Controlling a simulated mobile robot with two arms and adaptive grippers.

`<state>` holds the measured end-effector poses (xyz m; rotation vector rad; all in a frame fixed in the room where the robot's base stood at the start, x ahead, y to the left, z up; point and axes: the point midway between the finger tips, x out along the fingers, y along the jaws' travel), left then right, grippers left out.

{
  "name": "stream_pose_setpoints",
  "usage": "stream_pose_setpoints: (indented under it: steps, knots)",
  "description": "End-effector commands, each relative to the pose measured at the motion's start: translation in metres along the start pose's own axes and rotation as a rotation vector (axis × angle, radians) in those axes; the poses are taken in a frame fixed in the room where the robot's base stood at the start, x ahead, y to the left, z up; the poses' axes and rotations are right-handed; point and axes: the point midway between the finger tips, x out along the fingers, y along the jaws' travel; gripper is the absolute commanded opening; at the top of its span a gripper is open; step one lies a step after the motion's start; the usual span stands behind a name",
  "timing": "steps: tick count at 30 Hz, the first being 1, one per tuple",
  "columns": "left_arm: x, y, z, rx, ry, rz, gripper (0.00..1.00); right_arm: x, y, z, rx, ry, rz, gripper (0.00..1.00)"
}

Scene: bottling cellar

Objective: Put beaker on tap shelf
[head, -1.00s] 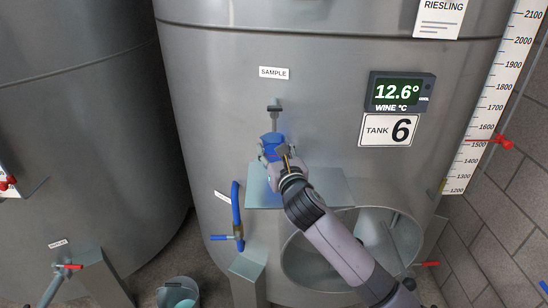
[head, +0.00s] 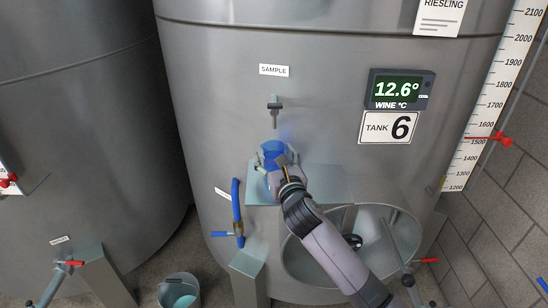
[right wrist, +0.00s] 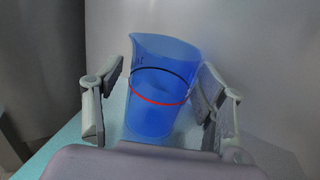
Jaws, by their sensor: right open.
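The blue beaker (head: 272,148) stands upright on the grey tap shelf (head: 322,182), below the sample tap (head: 275,108) on the tank. In the right wrist view the beaker (right wrist: 160,88) shows a dark line and a red line around it, with its base on the pale shelf. My right gripper (head: 273,160) is open, with one finger on each side of the beaker. In the right wrist view a gap shows between the beaker and the left finger; the right finger is close to its wall. My left gripper is not in view.
The round manway opening (head: 350,250) is below right. A grey bucket (head: 180,290) stands on the floor. The temperature display (head: 400,90) is on the tank at upper right.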

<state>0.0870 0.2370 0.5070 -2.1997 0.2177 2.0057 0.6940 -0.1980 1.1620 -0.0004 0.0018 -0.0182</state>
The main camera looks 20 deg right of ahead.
Motion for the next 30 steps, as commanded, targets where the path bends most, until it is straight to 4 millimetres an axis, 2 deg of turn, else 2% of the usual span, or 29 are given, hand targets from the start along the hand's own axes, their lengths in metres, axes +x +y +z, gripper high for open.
stream_pose_setpoints:
  steps: [8, 11, 24, 30]
  knots:
    - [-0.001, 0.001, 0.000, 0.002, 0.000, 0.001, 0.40, -0.001, 0.000, 0.003, 0.001, 0.000, 0.000, 0.65]
    - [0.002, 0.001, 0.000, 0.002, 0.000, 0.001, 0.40, -0.011, 0.000, 0.001, -0.002, 0.000, 0.001, 0.65]
    - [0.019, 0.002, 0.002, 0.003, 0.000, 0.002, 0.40, -0.094, 0.000, 0.001, -0.001, 0.000, 0.002, 0.65]
    - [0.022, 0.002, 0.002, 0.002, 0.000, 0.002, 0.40, -0.116, 0.000, 0.002, -0.001, 0.000, 0.000, 0.65]
